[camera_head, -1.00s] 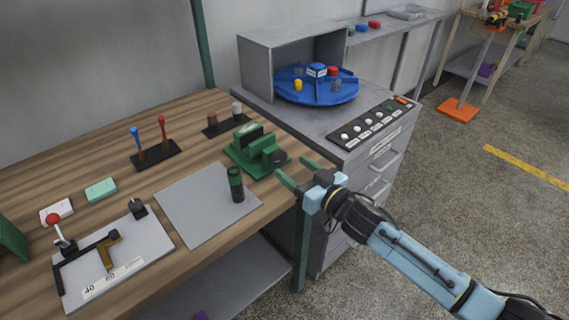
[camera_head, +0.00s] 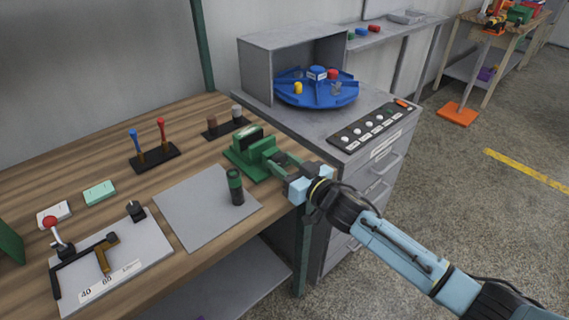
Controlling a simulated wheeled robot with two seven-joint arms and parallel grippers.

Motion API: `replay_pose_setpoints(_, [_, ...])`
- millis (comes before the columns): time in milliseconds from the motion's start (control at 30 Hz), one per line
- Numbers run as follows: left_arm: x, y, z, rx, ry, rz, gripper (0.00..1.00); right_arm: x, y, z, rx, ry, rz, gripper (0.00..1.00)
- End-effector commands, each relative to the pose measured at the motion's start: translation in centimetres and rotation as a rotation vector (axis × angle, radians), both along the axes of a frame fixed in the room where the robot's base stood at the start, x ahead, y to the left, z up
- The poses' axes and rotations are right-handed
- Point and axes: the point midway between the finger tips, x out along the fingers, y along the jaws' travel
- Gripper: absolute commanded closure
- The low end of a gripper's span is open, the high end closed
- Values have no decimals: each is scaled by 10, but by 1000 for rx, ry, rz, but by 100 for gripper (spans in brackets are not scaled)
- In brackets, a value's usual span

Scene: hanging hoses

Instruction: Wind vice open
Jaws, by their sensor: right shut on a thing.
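The green vice (camera_head: 247,152) stands on the wooden bench near its right front corner. Its handle at the front end is hidden behind my right gripper. The gap between the vice jaws is hard to make out from here. My left gripper is not in view.
A dark green cylinder (camera_head: 235,187) stands on a grey mat (camera_head: 195,215) left of the vice. Black racks hold a blue and a red tool (camera_head: 160,130). A grey cabinet with a blue turntable (camera_head: 315,90) and a button panel (camera_head: 372,124) adjoins on the right.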

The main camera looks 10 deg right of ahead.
Motion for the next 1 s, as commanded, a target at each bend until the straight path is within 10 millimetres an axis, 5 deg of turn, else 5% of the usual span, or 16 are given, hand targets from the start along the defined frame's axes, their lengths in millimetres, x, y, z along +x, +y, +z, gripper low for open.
replay_pose_setpoints(133, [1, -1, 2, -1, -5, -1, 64, 0, 0, 0, -18, -12, 0, 82])
replay_pose_setpoints(333, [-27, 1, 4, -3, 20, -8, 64, -1, 1, 2, -160, -115, 0, 82])
replay_pose_setpoints(600, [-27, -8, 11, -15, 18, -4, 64, -1, 1, 0, -367, -267, 0, 82])
replay_pose_setpoints(1000, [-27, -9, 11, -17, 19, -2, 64, -1, 1, -1, -403, -293, 0, 82])
